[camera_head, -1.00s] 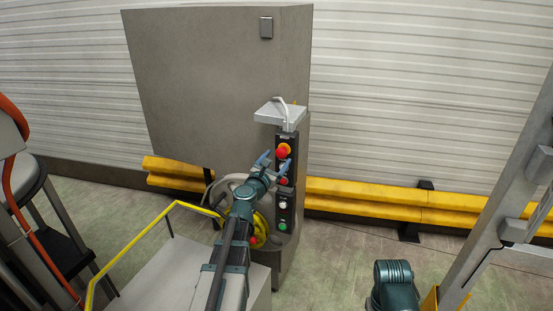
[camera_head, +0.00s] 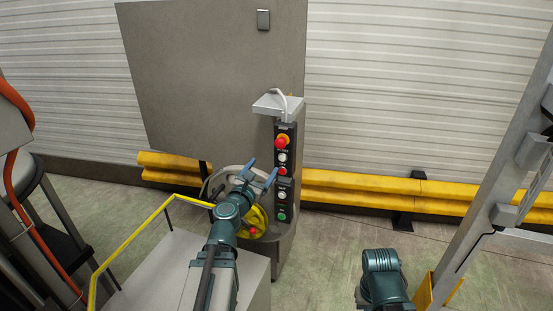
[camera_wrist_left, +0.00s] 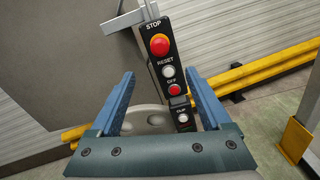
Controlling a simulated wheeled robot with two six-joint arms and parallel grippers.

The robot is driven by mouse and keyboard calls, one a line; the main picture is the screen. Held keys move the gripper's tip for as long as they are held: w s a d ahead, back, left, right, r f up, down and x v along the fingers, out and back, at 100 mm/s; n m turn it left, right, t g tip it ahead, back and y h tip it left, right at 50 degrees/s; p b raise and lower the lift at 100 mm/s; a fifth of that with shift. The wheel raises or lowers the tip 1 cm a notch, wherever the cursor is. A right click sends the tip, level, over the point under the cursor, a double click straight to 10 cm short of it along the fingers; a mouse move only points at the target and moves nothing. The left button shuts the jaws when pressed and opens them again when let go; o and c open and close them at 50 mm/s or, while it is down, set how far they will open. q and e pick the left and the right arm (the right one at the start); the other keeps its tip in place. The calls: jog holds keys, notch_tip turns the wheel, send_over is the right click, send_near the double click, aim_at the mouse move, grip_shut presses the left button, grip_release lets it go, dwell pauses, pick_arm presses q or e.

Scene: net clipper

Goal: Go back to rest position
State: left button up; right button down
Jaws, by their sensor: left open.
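My left gripper (camera_head: 261,171) is open and empty, its two blue fingers spread in front of the machine's control panel (camera_head: 284,160). In the left wrist view the fingers (camera_wrist_left: 160,105) stand apart on either side of the panel's lower part, with nothing between them held. The panel carries a red stop button (camera_wrist_left: 159,44), a white reset button (camera_wrist_left: 168,71) and a red off button (camera_wrist_left: 174,90). A green button (camera_head: 282,217) shows low on it in the head view. Of my right arm, only a teal part (camera_head: 382,280) shows at the bottom; its gripper is out of view.
The grey machine cabinet (camera_head: 215,80) stands behind the panel. A yellow handrail (camera_head: 135,238) and grey box (camera_head: 165,270) lie at the left. A grey post (camera_head: 500,185) stands at right. Yellow barriers (camera_head: 360,188) run along the wall. Floor (camera_head: 325,245) is clear between.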

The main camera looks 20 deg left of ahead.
pick_arm(q)
jog(key=d+f+m+g+h+b, duration=0.2)
jog(key=d+f+m+h, duration=0.15)
jog(key=d+m, duration=0.35)
jog(key=d+f+m+g+h+b, duration=0.1)
jog(key=d+f+m+g+h, duration=0.15)
jog(key=d+f+m, duration=0.55)
jog(key=s+d+f+m+g+h+b, duration=0.1)
jog(key=s+d+f+m+g+b, duration=0.15)
jog(key=s+d+f+m, duration=0.35)
jog(key=s+d+f+m+g+h+b, duration=0.1)
jog(key=s+d+f+m+g, duration=0.2)
jog(key=d, duration=0.4)
jog(key=s+f+m+g+y+b, duration=0.4)
jog(key=s+f+m+g+y, duration=0.4)
jog(key=s+f+m, duration=0.4)
jog(key=shift+s+a+m+y, duration=0.45)
jog(key=shift+s+m, duration=0.1)
jog(key=shift+m, duration=0.25)
jog(key=shift+f, duration=0.1)
